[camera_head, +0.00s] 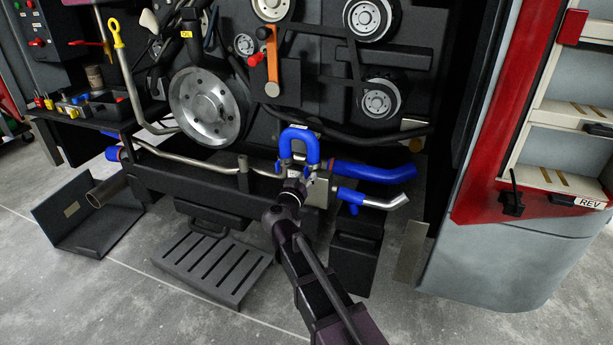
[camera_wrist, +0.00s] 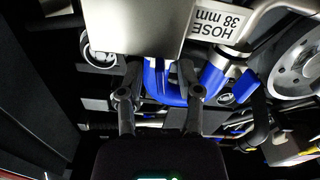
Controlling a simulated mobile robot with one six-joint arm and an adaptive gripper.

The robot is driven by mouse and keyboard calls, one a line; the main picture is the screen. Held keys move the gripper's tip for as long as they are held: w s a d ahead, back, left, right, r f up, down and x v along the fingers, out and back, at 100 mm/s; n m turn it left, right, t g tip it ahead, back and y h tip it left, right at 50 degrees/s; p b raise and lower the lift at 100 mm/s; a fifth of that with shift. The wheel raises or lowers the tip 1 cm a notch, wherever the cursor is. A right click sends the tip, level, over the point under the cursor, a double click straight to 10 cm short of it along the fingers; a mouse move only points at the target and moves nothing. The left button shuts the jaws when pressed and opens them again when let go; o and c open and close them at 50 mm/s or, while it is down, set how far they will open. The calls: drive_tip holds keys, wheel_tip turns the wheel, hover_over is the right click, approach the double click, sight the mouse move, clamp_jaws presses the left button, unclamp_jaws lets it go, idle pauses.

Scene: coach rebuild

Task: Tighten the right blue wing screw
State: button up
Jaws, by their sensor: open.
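A blue U-shaped hose (camera_head: 299,134) stands on a metal block (camera_head: 318,190) at the lower middle of the engine bay. Small blue parts show at the feet of the U; I cannot tell for certain which is the right wing screw. My gripper (camera_head: 298,180) is in front of the block and covers part of it. In the wrist view my gripper (camera_wrist: 160,70) is open, its two dark fingers apart, with the blue hose (camera_wrist: 160,88) visible between them. A pale metal plate (camera_wrist: 130,28) fills the top there. I cannot tell whether the fingers touch anything.
Blue hoses (camera_head: 372,171) run right from the block, one with a silver end (camera_head: 397,201). A metal pipe (camera_head: 200,165) runs left. A black slatted step (camera_head: 212,262) and dark box (camera_head: 355,250) stand below.

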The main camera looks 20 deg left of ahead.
drive_tip(key=s, duration=1)
drive_tip(key=shift+s+a, duration=0.3)
drive_tip(key=shift+a, duration=0.1)
drive_tip(key=w+d+f+m+g+h, duration=0.1)
drive_tip(key=w+d+f+g+h, duration=0.25)
drive_tip(key=d, duration=0.85)
drive_tip(key=d+f+m+g+h, duration=0.2)
drive_tip(key=d+f+g, duration=0.35)
drive_tip(key=d, duration=0.65)
drive_tip(key=s+d+f+n+g+y+p, duration=0.1)
drive_tip(key=s+d+f+g+y, duration=0.3)
drive_tip(key=d, duration=0.4)
drive_tip(key=s+d+f+n+g+y, duration=0.1)
drive_tip(key=s+d+f+g+y, duration=0.35)
drive_tip(key=d, duration=0.45)
wheel_tip(320, 180, up, 38)
drive_tip(key=s+h+p, duration=0.1)
drive_tip(key=p, duration=3.7)
drive_tip(key=shift+s+a+r+h, duration=0.2)
drive_tip(key=shift+s+h, duration=0.1)
drive_tip(key=shift+h, duration=0.1)
drive_tip(key=shift+g, duration=0.25)
